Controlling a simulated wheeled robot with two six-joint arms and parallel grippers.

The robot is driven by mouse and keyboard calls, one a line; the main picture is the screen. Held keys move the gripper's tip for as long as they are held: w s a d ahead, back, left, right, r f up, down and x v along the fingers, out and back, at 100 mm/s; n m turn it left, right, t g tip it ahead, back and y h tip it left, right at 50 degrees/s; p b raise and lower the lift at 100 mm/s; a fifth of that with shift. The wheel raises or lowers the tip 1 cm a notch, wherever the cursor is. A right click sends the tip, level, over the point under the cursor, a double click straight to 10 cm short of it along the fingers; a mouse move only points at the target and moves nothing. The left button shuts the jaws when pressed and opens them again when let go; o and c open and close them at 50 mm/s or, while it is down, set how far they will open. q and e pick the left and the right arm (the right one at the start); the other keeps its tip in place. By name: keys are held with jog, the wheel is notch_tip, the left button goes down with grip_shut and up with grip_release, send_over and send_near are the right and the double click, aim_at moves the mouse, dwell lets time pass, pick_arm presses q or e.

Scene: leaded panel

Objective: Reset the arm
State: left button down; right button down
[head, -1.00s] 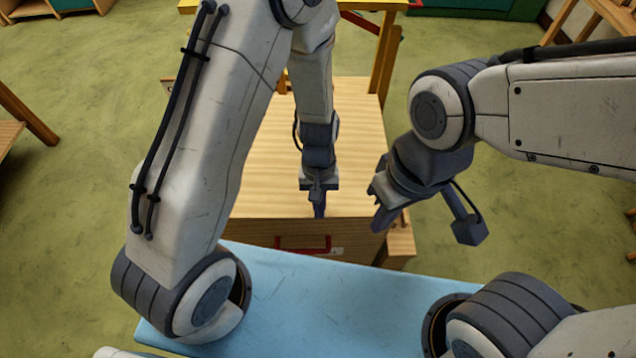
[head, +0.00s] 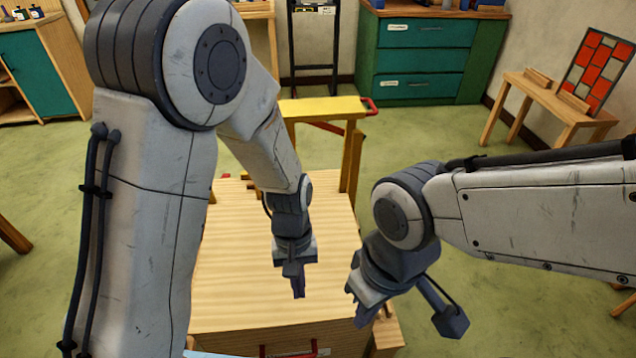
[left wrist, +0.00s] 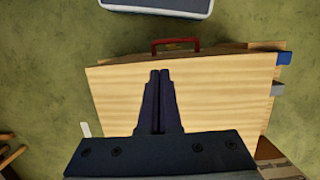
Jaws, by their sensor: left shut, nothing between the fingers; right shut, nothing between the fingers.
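My left gripper (head: 298,285) is shut and empty, pointing down above the pale wooden bench top (head: 235,245). In the left wrist view its two fingers (left wrist: 160,80) lie together over the same wooden top (left wrist: 220,85), with nothing between them. My right gripper (head: 358,305) is shut and empty, to the right of the left gripper, near the right edge of the bench top. Both arms are bent, with the left upper arm covering much of the left of the head view.
A yellow-topped sawhorse (head: 322,108) stands behind the bench. A green drawer cabinet (head: 425,55) is at the back. A red-and-grey leaded panel (head: 597,68) leans on a small wooden table (head: 545,100) at the right. A red handle (left wrist: 175,43) is on the bench edge. Green floor is open between.

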pick_arm(q)
jog(key=shift+r, duration=0.15)
jog(key=s+r+m+t+p, duration=0.1)
jog(key=s+r+m+p, duration=0.2)
jog(key=r, duration=0.5)
jog(key=s+d+r+m+p, duration=0.1)
jog(key=s+r+m+p, duration=0.2)
jog(key=r, duration=0.6)
jog(key=s+r+m+t+p, duration=0.1)
jog(key=s+r+m+p, duration=0.2)
jog(key=s+r+p, duration=0.2)
notch_tip(320, 180, up, 4)
jog(key=shift+d+f+m+t+p, duration=0.1)
jog(key=shift+d+m+t+p, duration=0.2)
jog(key=shift+d+p, duration=0.15)
